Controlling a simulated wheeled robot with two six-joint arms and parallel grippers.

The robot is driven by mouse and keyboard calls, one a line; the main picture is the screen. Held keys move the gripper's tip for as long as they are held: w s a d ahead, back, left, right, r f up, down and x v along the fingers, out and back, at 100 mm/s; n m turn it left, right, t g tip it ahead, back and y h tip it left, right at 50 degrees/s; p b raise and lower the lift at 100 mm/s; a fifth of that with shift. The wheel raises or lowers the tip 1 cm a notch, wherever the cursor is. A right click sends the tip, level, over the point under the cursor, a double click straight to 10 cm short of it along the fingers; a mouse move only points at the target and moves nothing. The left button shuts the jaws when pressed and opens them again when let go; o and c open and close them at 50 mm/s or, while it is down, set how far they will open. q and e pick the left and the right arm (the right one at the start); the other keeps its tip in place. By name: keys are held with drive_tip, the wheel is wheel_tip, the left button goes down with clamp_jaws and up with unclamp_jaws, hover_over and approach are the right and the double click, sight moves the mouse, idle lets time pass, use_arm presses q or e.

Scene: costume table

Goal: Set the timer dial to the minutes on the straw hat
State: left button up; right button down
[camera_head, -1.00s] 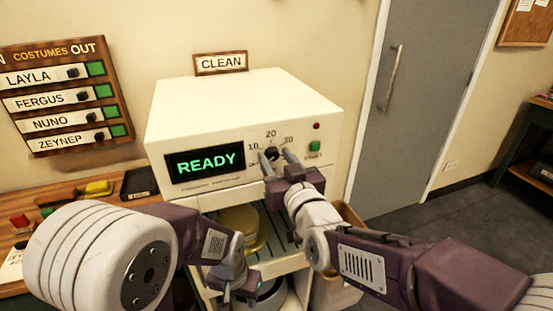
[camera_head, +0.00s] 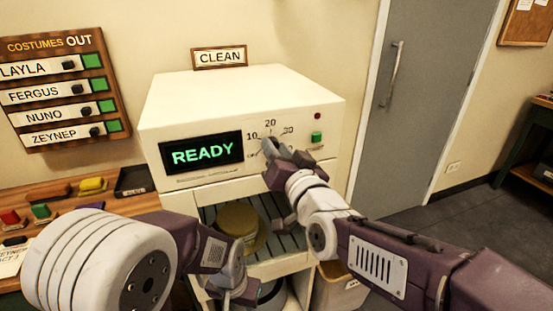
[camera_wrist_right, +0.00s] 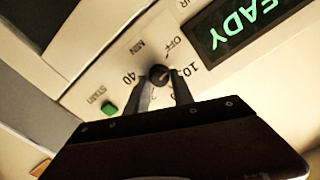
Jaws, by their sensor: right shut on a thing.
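The timer dial (camera_wrist_right: 160,74) is a small black knob on the front of a cream machine (camera_head: 240,100). Its scale shows 10, 20 and 30 in the head view, and OFF, 10, MIN and 40 in the right wrist view. My right gripper (camera_wrist_right: 162,84) is shut on the dial, one finger on each side; in the head view the gripper (camera_head: 285,152) hides most of the dial. The straw hat (camera_head: 238,222) lies on the rack under the machine's panel; a tag on it is too small to read. My left gripper (camera_head: 232,290) is low, in front of the shelf; its fingers are unclear.
A display (camera_head: 202,152) reads READY. A green start button (camera_head: 316,137) sits right of the dial, below a red lamp (camera_head: 317,116). A costumes board (camera_head: 60,90) hangs at left above a wooden counter (camera_head: 130,205) with small coloured items. A bin (camera_head: 340,290) stands right.

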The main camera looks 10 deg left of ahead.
drive_tip(key=shift+f+m+b, duration=0.15)
drive_tip(key=shift+m+b, duration=2.3)
drive_tip(key=shift+m, duration=0.85)
drive_tip(key=c, duration=1.1)
unclamp_jaws()
drive_tip(key=shift+d, duration=0.1)
drive_tip(key=p+v, duration=0.6)
drive_tip(key=v, duration=0.3)
